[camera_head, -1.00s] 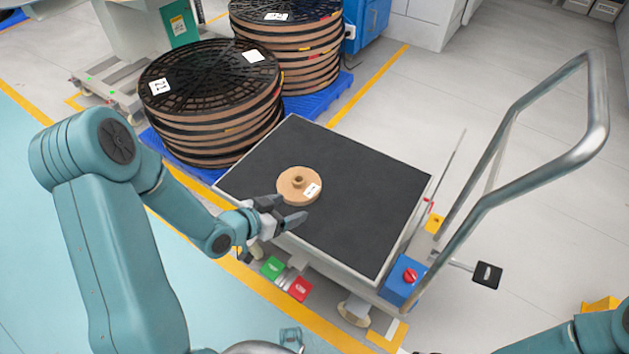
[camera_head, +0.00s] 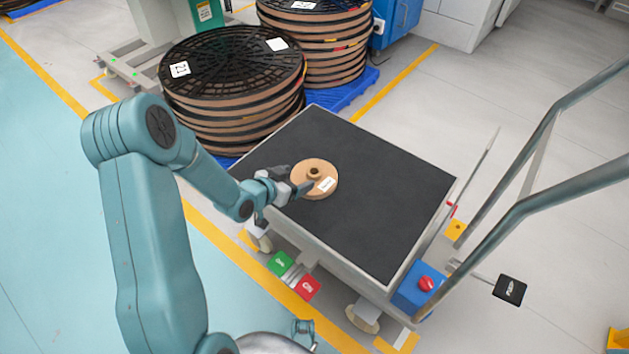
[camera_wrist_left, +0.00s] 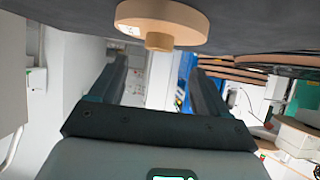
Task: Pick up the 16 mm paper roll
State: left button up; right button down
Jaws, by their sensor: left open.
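The paper roll (camera_head: 322,187) is a tan disc with a raised hub and a white label. It lies flat on the dark top of the cart (camera_head: 385,190). My left gripper (camera_head: 298,182) is open at the roll's left side, and one finger overlaps the roll's edge in the head view. In the left wrist view the roll (camera_wrist_left: 161,22) appears at the top, ahead of the two spread fingers (camera_wrist_left: 160,85), with its hub projecting toward the space between them. Nothing is between the fingers. I cannot read the roll's width on its label. My right gripper is out of view.
Stacks of large black-topped reels (camera_head: 235,75) stand beyond the cart at the left. The cart's metal handle (camera_head: 535,205) rises at the right. A blue box with a red button (camera_head: 420,288) sits at its near corner. Most of the cart top is bare.

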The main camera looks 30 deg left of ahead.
aim_at(317, 170)
pick_arm(q)
jog(key=shift+w+d+f, duration=0.1)
jog(key=shift+w+f, duration=0.25)
jog(key=shift+w, duration=0.3)
jog(key=b+x, duration=0.2)
jog(key=x, duration=0.3)
jog(key=shift+d, duration=0.1)
jog(key=shift+w, duration=0.1)
jog(key=c, duration=1.3)
